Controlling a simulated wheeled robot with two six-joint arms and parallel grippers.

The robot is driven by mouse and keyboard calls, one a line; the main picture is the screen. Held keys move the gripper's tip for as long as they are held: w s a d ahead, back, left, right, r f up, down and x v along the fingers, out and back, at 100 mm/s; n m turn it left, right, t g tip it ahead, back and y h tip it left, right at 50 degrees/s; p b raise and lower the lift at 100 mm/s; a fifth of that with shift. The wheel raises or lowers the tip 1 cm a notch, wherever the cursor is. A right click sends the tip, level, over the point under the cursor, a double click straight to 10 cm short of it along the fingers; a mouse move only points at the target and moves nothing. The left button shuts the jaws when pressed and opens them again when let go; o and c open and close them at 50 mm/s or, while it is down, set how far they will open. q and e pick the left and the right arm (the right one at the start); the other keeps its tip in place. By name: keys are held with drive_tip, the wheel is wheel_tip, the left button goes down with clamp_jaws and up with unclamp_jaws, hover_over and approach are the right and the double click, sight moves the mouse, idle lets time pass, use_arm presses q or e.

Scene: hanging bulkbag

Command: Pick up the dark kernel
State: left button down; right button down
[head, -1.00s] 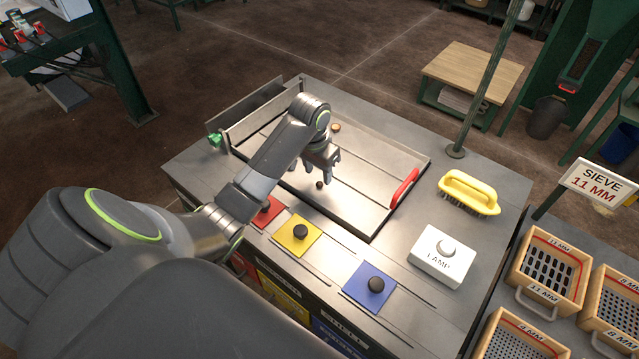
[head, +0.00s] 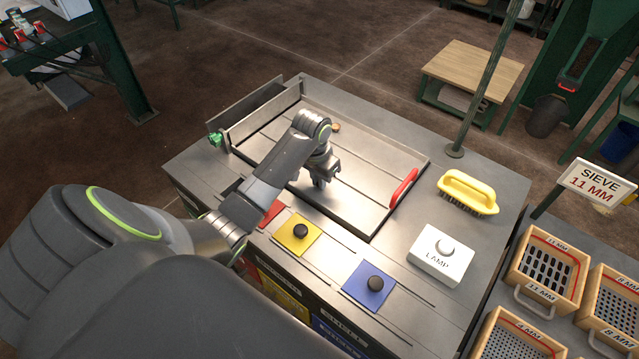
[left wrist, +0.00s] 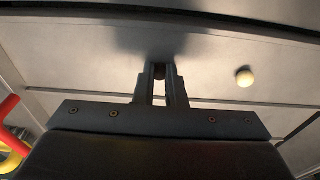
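My left gripper (head: 321,182) is low over the metal tray (head: 365,195), pointing down. In the left wrist view its fingers (left wrist: 160,76) are close together, with the dark kernel (left wrist: 159,71) between the tips and both fingers against it. The kernel is small, brown and at tray level. In the head view it is hidden by the fingers. A pale kernel (left wrist: 245,77) lies apart on the tray to the right in the left wrist view. My right gripper is not in view.
A tan piece (head: 335,127) lies near the tray's back edge. The red handle (head: 404,188) stands at the tray's right side.

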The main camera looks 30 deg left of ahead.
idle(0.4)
use_arm(q)
wheel_tip(320, 180, up, 8)
drive_tip(key=shift+w+f+b, duration=0.1)
drive_tip(key=shift+b, duration=0.45)
wheel_tip(320, 180, up, 2)
drive_tip(key=shift+r+p, duration=0.2)
drive_tip(key=shift+p, duration=0.75)
